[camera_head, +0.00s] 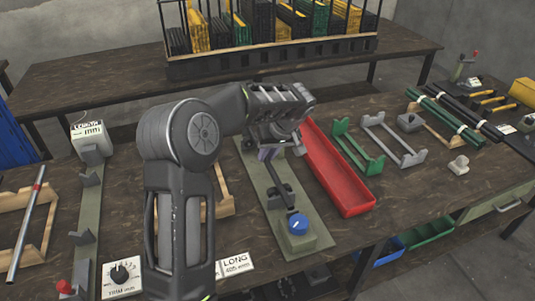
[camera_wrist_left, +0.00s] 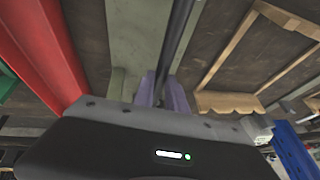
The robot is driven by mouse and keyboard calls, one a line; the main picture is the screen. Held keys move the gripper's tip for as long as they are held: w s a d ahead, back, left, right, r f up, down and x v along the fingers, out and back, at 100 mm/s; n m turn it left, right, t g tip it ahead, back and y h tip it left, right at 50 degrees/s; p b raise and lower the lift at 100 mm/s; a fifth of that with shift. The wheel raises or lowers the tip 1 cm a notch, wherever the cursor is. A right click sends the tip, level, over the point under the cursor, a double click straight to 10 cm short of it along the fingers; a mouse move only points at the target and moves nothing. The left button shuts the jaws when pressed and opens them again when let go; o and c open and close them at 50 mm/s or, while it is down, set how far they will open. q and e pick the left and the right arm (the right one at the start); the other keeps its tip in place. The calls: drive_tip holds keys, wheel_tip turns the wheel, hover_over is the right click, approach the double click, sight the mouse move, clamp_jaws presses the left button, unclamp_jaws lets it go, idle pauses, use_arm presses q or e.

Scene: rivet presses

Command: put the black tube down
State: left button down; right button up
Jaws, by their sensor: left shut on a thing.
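My left gripper (camera_head: 268,153) is over the green-grey press plate (camera_head: 313,219) in the middle of the table. Its purple fingers (camera_wrist_left: 163,96) are shut on a black tube (camera_wrist_left: 178,40), which runs away from them in the left wrist view. In the head view my wrist and hand hide much of the tube, and its dark length is hard to tell from the press's dark parts. I cannot tell whether the tube touches the plate's supports. My right gripper is not in view.
A blue knob (camera_head: 298,223) stands at the plate's near end. A long red tray (camera_head: 335,170) is close on its right, with green (camera_head: 355,147) and grey (camera_head: 393,140) racks beyond. Wooden racks (camera_head: 20,213) stand left. Bundled tubes (camera_head: 447,119) lie at the right.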

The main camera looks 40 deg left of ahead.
use_arm(q)
drive_tip(key=shift+f, duration=0.2)
drive_tip(key=c, duration=1.4)
unclamp_jaws()
drive_tip(key=shift+o, duration=0.2)
drive_tip(key=shift+r+p, duration=0.15)
drive_tip(key=shift+p, duration=0.2)
drive_tip(key=b+v, duration=0.1)
drive_tip(key=v, duration=0.6)
drive_tip(key=shift+r, duration=0.3)
drive_tip(key=shift+d, duration=0.15)
